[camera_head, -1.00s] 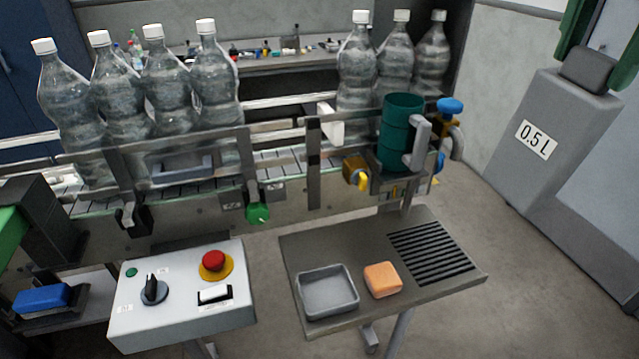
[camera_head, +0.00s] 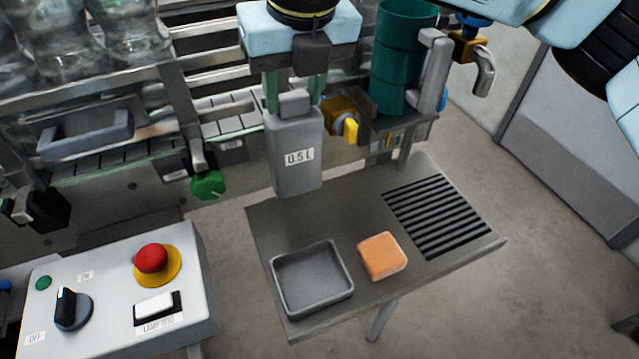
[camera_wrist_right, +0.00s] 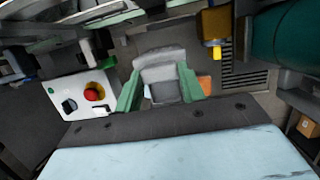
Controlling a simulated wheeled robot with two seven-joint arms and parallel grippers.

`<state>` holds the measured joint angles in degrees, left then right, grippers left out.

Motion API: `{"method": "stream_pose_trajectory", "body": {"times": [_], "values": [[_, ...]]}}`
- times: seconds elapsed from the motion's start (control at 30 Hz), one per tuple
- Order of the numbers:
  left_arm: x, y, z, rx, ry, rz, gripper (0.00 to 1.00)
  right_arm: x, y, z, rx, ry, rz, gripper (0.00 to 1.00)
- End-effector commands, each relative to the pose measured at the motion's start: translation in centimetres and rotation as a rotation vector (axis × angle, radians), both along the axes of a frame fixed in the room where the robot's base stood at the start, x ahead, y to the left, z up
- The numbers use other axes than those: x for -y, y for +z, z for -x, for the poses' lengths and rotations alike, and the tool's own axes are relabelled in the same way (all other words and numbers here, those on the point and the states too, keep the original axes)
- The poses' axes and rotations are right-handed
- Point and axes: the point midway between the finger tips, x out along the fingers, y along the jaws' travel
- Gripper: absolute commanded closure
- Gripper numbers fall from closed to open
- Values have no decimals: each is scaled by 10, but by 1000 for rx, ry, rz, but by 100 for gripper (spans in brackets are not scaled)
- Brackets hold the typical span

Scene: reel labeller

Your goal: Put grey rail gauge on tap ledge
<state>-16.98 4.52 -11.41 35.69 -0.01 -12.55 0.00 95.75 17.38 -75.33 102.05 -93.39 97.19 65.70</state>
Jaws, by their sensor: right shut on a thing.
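The grey rail gauge (camera_head: 296,172), a block with a narrower top and a "0.5 L" label, hangs upright from my right gripper (camera_head: 295,98). The green fingers are shut on its top. In the right wrist view, the gauge (camera_wrist_right: 162,66) sits between the fingers (camera_wrist_right: 160,92). A steel ledge (camera_head: 345,215) with a slotted drain grille stands below the tap (camera_head: 484,72). The gauge is in front of the ledge's back left part in the head view; a gap between them is hard to judge. My left gripper is out of view.
A grey tray (camera_head: 312,280) and an orange sponge (camera_head: 382,256) occupy the ledge's front. The grille (camera_head: 437,217) is clear. A teal cylinder (camera_head: 400,60) and yellow knob (camera_head: 351,131) stand close right of the gauge. A control box (camera_head: 110,290) is at left.

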Motion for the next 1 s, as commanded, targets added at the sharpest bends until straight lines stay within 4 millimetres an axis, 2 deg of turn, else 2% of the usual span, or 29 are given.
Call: {"method": "stream_pose_trajectory", "body": {"times": [0.2,0.43,0.6,1.0], "values": [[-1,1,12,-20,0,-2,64,1,-39,1,-2,0,1,100],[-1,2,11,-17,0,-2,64,1,-58,0,-1,-1,1,100],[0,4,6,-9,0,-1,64,1,-82,1,-3,-2,1,100],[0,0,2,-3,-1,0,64,1,-90,0,1,-2,-1,100]]}}
